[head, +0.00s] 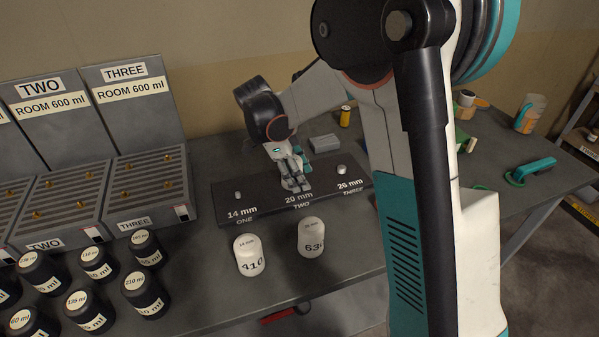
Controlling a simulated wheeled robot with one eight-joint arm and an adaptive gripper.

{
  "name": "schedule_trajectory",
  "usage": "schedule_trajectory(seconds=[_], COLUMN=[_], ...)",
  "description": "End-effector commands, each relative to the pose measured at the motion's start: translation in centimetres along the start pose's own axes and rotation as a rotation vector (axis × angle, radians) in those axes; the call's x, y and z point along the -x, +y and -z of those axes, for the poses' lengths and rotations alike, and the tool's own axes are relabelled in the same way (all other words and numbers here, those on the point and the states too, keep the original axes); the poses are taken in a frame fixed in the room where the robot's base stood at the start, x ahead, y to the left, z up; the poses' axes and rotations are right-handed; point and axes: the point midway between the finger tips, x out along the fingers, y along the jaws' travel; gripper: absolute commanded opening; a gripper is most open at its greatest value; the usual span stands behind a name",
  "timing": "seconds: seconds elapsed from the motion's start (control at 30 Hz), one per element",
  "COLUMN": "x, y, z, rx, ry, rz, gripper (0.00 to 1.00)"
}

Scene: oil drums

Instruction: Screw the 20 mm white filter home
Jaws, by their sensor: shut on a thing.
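My gripper (295,182) reaches down at the middle place of the dark plate (225,203), marked 20 mm, TWO. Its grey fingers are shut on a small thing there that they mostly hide. I cannot make out whether it is the stud or a part on it. No white filter body shows clearly between the fingers. A white filter marked 410 (249,255) stands upright on the bench in front of the plate, its top label reading 14 mm. A second white filter marked 630 (311,237) stands to its right, its top label too small to read surely.
Bare studs show at 14 mm (238,195) and 26 mm (341,170). Grey racks with brass pegs (147,190) and several black capped containers (146,292) fill the left. A yellow can (345,116) and a grey block (324,143) stand behind the plate. My arm hides much of the right.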

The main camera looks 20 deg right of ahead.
Motion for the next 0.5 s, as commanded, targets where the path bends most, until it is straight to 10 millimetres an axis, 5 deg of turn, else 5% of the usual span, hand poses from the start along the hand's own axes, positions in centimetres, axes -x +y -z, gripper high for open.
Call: schedule_trajectory(seconds=[0.23,0.27,0.3,0.33,0.5], x=[0.0,0.01,0.01,0.01,0.02], y=[0.23,0.23,0.22,0.2,0.12], z=[-0.19,-0.19,-0.18,-0.17,-0.1], rx=[-0.02,-0.02,-0.019,-0.019,-0.02], ry=[-0.003,-0.003,-0.003,-0.002,-0.001], rz=[-0.013,-0.013,-0.013,-0.012,-0.011], gripper=[0.15,0.55,0.64,0.71,0.72])
